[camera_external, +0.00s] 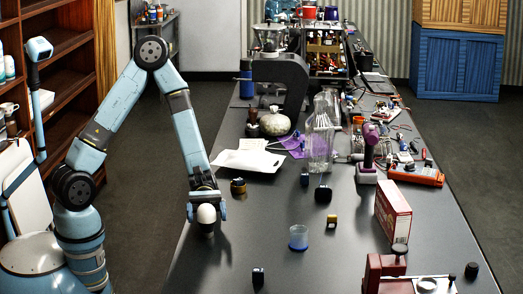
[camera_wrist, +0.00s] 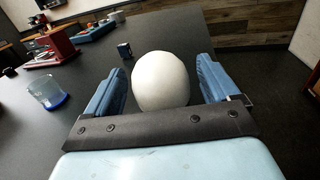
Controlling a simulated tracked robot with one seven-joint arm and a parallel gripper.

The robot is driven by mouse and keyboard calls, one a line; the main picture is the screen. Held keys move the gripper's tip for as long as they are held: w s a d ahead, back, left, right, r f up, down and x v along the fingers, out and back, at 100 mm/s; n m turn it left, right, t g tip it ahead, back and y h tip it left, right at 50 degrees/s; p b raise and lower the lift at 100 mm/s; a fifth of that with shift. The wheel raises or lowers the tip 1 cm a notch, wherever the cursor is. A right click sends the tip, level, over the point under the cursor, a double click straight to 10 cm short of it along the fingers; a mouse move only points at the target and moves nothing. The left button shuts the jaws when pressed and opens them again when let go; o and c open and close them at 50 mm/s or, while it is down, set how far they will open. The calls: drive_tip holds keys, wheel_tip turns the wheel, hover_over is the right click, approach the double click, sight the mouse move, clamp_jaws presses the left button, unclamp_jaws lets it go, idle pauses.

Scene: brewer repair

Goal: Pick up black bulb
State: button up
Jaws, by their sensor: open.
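A white rounded bulb (camera_external: 206,213) stands upright on a dark base (camera_external: 206,229) near the left edge of the grey table. In the wrist view the same bulb (camera_wrist: 160,80) shows as a smooth white dome, its base hidden. My gripper (camera_external: 207,209) points down over it, open. One blue finger is on each side of the bulb; a narrow gap shows at the left finger and at the right one in the wrist view. I see no all-black bulb. Small black objects lie on the table, one near the front (camera_external: 258,277) and one farther back (camera_external: 323,194).
A clear cup with a blue base (camera_external: 298,237) stands to the right. A brass-and-black part (camera_external: 238,186) sits behind my gripper. A red box (camera_external: 393,215), a purple drill (camera_external: 368,150) and a red machine (camera_external: 385,275) are farther right. The table around the bulb is mostly clear.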

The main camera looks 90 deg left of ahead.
drive_tip(key=shift+d, duration=0.1)
drive_tip(key=c, duration=1.1)
drive_tip(key=shift+r, duration=0.1)
